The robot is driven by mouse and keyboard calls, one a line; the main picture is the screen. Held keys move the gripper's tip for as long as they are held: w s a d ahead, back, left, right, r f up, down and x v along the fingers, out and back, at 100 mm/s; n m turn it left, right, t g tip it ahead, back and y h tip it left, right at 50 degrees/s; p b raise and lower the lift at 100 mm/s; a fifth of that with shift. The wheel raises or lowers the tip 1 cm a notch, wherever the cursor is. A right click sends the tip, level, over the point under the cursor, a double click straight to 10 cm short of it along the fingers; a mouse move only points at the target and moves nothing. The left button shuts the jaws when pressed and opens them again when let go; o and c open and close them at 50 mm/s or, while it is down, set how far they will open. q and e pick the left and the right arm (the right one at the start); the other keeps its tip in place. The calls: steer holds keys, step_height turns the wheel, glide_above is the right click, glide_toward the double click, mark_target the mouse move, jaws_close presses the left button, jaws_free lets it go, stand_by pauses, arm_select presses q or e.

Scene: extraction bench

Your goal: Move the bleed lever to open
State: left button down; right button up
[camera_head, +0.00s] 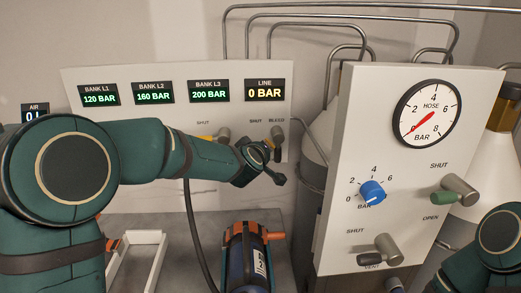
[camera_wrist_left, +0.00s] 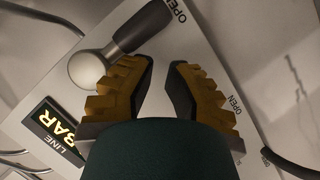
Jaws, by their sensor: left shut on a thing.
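The bleed lever (camera_wrist_left: 138,30) shows in the left wrist view, with a dark grip and a round silver hub (camera_wrist_left: 90,70). My right gripper is out of view.
The grey panel (camera_head: 180,120) carries bank displays and a LINE display (camera_head: 265,90) reading 0 BAR. A yellow lever (camera_head: 206,137) is left of my gripper. A gauge panel (camera_head: 350,120) stands close on the right. A dark cylinder with orange parts (camera_head: 248,255) is below.

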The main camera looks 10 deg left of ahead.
arm_select(q)
steer(key=shift+s+d+f, duration=0.1)
steer(key=shift+d+f, duration=0.35)
steer(key=shift+f, duration=0.2)
steer(key=shift+a, duration=0.15)
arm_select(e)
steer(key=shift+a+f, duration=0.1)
arm_select(q)
steer(key=s+a+r+b, duration=0.1)
steer(key=s+a, duration=0.5)
steer(key=s, duration=0.4)
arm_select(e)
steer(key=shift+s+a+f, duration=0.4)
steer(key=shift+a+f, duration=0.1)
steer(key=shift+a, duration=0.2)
arm_select(q)
steer(key=shift+a+r, duration=0.1)
steer(key=shift+r, duration=0.1)
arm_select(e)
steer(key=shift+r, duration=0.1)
